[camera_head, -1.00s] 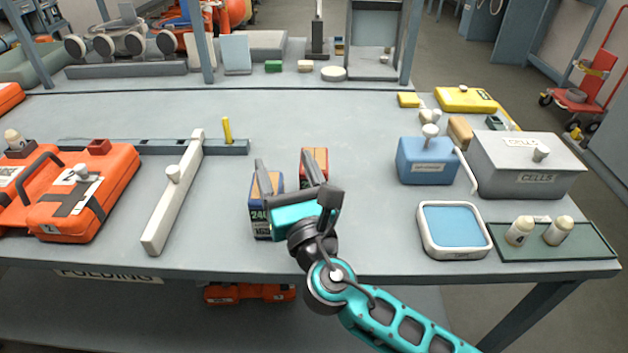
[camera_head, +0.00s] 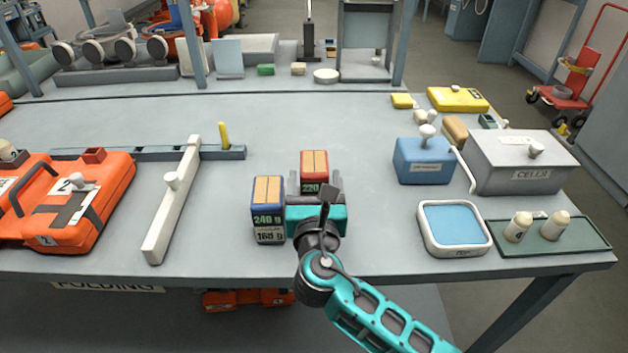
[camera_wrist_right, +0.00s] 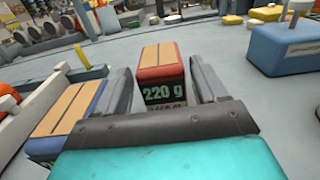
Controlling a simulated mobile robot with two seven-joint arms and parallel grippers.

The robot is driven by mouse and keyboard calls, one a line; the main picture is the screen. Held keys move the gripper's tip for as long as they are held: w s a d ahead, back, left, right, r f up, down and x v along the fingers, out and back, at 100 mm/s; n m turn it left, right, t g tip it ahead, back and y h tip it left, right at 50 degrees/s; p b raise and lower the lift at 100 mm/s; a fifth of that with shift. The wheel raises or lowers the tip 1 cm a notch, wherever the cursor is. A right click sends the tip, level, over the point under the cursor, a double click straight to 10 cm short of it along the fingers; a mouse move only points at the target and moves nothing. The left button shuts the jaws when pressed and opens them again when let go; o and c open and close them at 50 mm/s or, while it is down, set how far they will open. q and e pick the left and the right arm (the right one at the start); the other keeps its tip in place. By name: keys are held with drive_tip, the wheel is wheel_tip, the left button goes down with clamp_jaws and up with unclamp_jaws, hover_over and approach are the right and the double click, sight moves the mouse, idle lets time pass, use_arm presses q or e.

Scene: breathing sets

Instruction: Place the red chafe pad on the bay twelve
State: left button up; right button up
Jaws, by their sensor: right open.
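A red block marked 220 g (camera_head: 314,160), with tan strips on top, stands on the bench; it also shows in the wrist view (camera_wrist_right: 160,66). I see no name on it, so I cannot tell if it is the red chafe pad. My right gripper (camera_head: 315,182) is open, with its fingers on either side of this block's near end; the wrist view shows the block between the fingers (camera_wrist_right: 163,80), with gaps beside them. No label for bay twelve is readable. My left gripper is out of view.
A blue block marked 240 g (camera_head: 267,222) stands close left of my right gripper. A white bar with a knob (camera_head: 165,215) lies further left. A blue-topped tray (camera_head: 453,240), a blue box (camera_head: 420,165) and a grey CELLS box (camera_head: 525,175) stand right. The bench's middle back is clear.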

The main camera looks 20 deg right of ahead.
sight(314, 165)
drive_tip(key=x, duration=0.5)
drive_tip(key=shift+w+f, duration=0.3)
drive_tip(key=shift+f, duration=0.05)
drive_tip(key=c, duration=1)
drive_tip(key=shift+r, duration=0.15)
drive_tip(key=shift+c, duration=0.9)
